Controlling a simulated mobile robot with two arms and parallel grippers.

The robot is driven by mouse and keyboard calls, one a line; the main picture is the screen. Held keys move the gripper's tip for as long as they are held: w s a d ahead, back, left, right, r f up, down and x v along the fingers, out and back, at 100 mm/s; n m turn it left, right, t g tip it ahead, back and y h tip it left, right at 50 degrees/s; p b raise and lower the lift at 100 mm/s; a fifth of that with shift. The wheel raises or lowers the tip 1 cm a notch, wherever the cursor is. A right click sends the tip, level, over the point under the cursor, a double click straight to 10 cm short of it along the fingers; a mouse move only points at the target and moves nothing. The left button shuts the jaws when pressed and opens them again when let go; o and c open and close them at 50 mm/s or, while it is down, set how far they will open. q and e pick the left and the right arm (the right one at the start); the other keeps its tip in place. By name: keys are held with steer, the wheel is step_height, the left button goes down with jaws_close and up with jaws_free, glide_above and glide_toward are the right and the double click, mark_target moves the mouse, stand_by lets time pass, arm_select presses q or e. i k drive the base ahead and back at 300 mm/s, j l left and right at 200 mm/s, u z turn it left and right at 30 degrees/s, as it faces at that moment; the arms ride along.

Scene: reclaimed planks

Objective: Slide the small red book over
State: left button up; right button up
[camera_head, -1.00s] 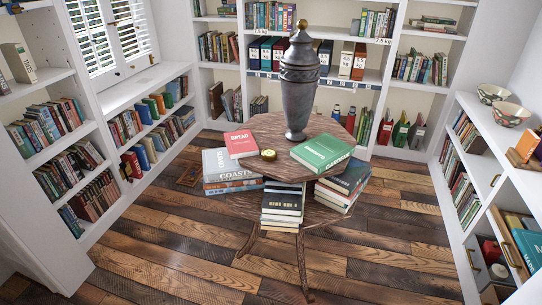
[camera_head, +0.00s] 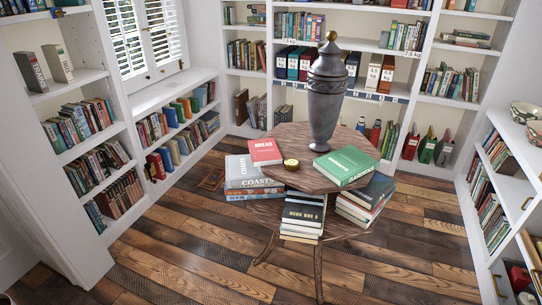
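The small red book (camera_head: 265,152), with "BREAD" on its cover, lies flat at the left edge of the round wooden table's top (camera_head: 292,177). A small round brass-coloured item (camera_head: 291,164) sits just right of it. A green book (camera_head: 346,166) lies on the right part of the top. A tall dark urn with a gold knob (camera_head: 325,100) stands behind them. Neither of my grippers is in view.
A lower tier holds stacks of books: "COASTS" books (camera_head: 250,182) at left, dark books (camera_head: 303,215) in front, more (camera_head: 366,200) at right. Full bookshelves line the walls. The plank floor (camera_head: 190,255) in front is clear.

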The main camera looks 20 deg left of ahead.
mark_target(263, 151)
steer(key=i+j+u, duration=0.15)
steer(key=i+j, duration=0.3)
steer(key=j, duration=0.2)
steer(key=i+j+u, duration=0.15)
steer(key=i+j, duration=0.3)
steer(key=j, duration=0.15)
